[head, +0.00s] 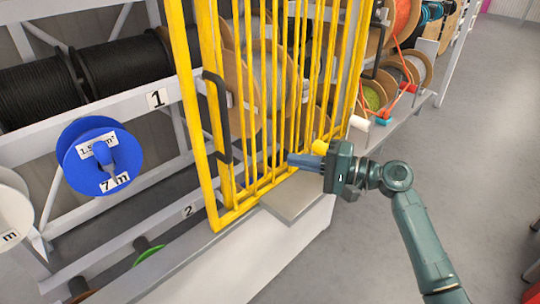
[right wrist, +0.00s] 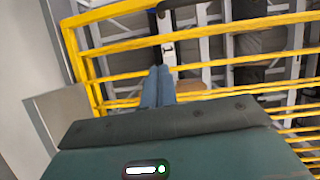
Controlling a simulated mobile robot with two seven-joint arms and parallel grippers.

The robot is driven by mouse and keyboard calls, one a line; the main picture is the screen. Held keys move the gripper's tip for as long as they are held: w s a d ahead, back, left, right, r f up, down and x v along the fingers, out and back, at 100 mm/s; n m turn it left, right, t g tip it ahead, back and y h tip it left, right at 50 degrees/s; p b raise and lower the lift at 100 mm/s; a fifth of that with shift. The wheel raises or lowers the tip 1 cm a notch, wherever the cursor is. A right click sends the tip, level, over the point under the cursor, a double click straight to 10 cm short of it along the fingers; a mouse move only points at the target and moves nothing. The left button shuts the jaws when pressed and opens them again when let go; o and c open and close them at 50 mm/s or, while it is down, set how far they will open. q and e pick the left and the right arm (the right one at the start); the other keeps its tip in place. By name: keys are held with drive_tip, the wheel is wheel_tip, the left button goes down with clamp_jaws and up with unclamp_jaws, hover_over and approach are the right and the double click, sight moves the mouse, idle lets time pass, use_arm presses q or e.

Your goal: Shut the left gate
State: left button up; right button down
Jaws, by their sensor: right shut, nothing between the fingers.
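The yellow barred gate (head: 204,150) stands upright in front of the shelving in the head view, with a dark bracket-shaped handle (head: 212,120) near its left edge. I cannot tell whether it is latched. Its bars also cross the right wrist view (right wrist: 240,27). My right gripper (head: 291,159) is at the lower right part of the bars, its blue fingers shut and empty, pointing left. In the right wrist view the closed fingers (right wrist: 158,84) reach toward the bars; contact cannot be made out. My left gripper is not in view.
A blue reel (head: 100,157) and black cable reels (head: 125,62) sit on the white rack at left. More reels (head: 418,68) stand on shelving beyond the gate. A pale ledge (head: 292,196) lies below the bars. Grey floor (head: 480,130) is open at right.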

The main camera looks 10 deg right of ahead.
use_arm(q)
drive_tip(key=p, duration=0.2)
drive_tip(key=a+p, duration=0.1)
drive_tip(key=p, duration=0.1)
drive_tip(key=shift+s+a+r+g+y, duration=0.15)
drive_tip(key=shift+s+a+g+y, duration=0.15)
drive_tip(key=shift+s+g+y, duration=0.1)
use_arm(e)
drive_tip(key=w+a+r, duration=0.1)
drive_tip(key=a+r, duration=0.1)
drive_tip(key=a, duration=0.9)
drive_tip(key=shift+w+r+y, duration=0.2)
drive_tip(key=shift+w+y, duration=0.05)
drive_tip(key=shift+y, duration=0.15)
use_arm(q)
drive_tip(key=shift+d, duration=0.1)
use_arm(e)
drive_tip(key=shift+a, duration=0.2)
